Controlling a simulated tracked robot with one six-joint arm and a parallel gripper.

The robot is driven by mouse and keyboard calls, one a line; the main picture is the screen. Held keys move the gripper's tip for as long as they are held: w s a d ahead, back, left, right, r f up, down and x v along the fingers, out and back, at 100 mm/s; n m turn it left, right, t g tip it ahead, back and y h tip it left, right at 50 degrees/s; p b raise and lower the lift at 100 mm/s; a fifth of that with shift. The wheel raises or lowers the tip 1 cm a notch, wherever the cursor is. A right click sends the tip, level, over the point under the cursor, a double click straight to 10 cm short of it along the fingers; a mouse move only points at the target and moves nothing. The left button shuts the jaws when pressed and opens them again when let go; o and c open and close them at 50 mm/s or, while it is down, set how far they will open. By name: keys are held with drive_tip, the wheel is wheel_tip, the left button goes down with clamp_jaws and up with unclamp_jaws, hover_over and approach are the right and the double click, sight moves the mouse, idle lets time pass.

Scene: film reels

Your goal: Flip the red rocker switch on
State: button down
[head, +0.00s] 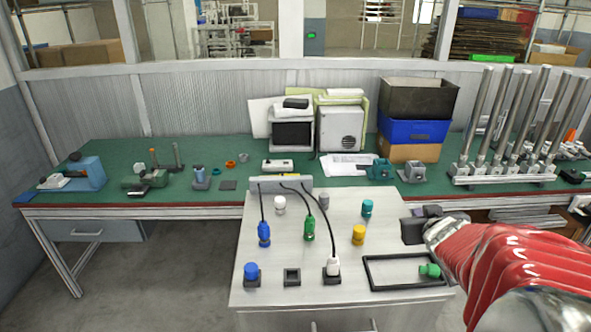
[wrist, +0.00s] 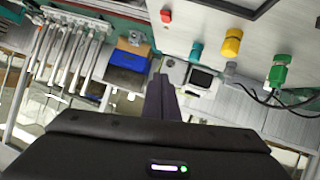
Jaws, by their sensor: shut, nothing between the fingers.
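A small red piece (wrist: 166,16), perhaps the red rocker switch, shows at the top of the wrist view on the pale cabinet top (head: 335,218). It is too small to tell its position. In the head view I cannot make it out; my gripper seems to cover that spot. My gripper (head: 412,229) is above the right side of the cabinet top, right of the yellow connector (head: 358,235). In the wrist view its dark fingers (wrist: 160,88) are together and empty, apart from the red piece.
Teal (head: 367,208), green (head: 309,228) and blue (head: 264,235) connectors stand on the cabinet top, with black cables. A black frame (head: 372,287) with a green piece (head: 430,270) lies at front right. A green bench (head: 110,198) with crates and metal posts stands behind.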

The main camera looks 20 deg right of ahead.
drive_tip(key=s+d+f+t+y, duration=0.1)
drive_tip(key=s+d+f+y, duration=0.1)
drive_tip(key=s+d+f, duration=0.1)
wheel_tip(320, 180, down, 2)
drive_tip(key=shift+s+d+t+y, duration=0.3)
drive_tip(key=shift+d+y, duration=0.1)
drive_tip(key=shift+d, duration=0.1)
drive_tip(key=shift+w, duration=0.1)
drive_tip(key=x, duration=0.9)
drive_tip(key=shift+w+d+f, duration=0.15)
drive_tip(key=shift+w, duration=0.15)
wheel_tip(320, 180, down, 3)
drive_tip(key=shift+s+f, duration=0.1)
drive_tip(key=shift+s, duration=0.1)
drive_tip(key=shift+f, duration=0.4)
